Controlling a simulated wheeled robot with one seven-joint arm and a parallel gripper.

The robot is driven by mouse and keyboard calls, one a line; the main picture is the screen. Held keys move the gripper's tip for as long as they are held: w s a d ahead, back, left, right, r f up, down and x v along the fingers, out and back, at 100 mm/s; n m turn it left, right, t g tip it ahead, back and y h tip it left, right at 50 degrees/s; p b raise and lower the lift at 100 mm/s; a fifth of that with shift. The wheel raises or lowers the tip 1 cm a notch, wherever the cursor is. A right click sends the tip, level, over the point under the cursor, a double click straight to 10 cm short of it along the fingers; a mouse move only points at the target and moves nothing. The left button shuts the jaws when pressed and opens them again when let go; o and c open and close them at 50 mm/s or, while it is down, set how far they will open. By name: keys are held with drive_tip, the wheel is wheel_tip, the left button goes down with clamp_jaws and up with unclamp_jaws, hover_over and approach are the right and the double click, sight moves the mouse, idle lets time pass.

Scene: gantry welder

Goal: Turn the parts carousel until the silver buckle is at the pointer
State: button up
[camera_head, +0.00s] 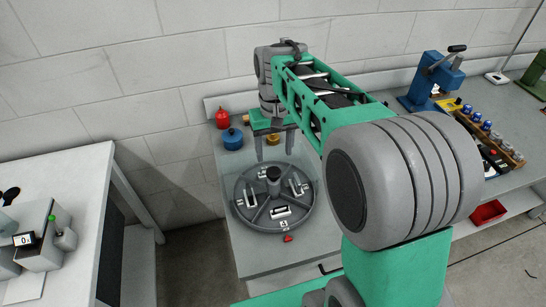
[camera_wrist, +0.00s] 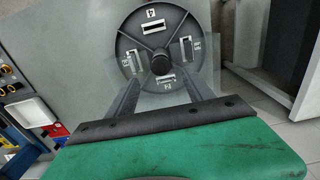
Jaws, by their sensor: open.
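The round grey parts carousel (camera_head: 246,212) lies on the bench, with a black knob (camera_head: 273,174) at its centre and ribs dividing it into compartments. A red pointer (camera_head: 288,239) sits at its front edge, beside the compartment labelled 4. That compartment holds a pale rectangular part (camera_head: 281,211); other pale parts lie in the left and right compartments. I cannot tell which part is the silver buckle. My gripper (camera_head: 274,157) is open and empty, behind and above the knob. In the wrist view its fingers (camera_wrist: 162,80) point toward the knob (camera_wrist: 161,64), apart from it.
A red container (camera_head: 222,118), a blue pot (camera_head: 232,139) and a yellow-brown item (camera_head: 273,139) stand behind the carousel. A blue press (camera_head: 432,80) and a red bin (camera_head: 488,212) are to the right. Bare bench surrounds the carousel's front.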

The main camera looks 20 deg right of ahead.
sight(274, 171)
wheel_tip(274, 171, down, 8)
drive_tip(key=shift+w+r+p, duration=0.15)
drive_tip(key=shift+p, duration=0.55)
drive_tip(key=shift+c, duration=0.3)
clamp_jaws()
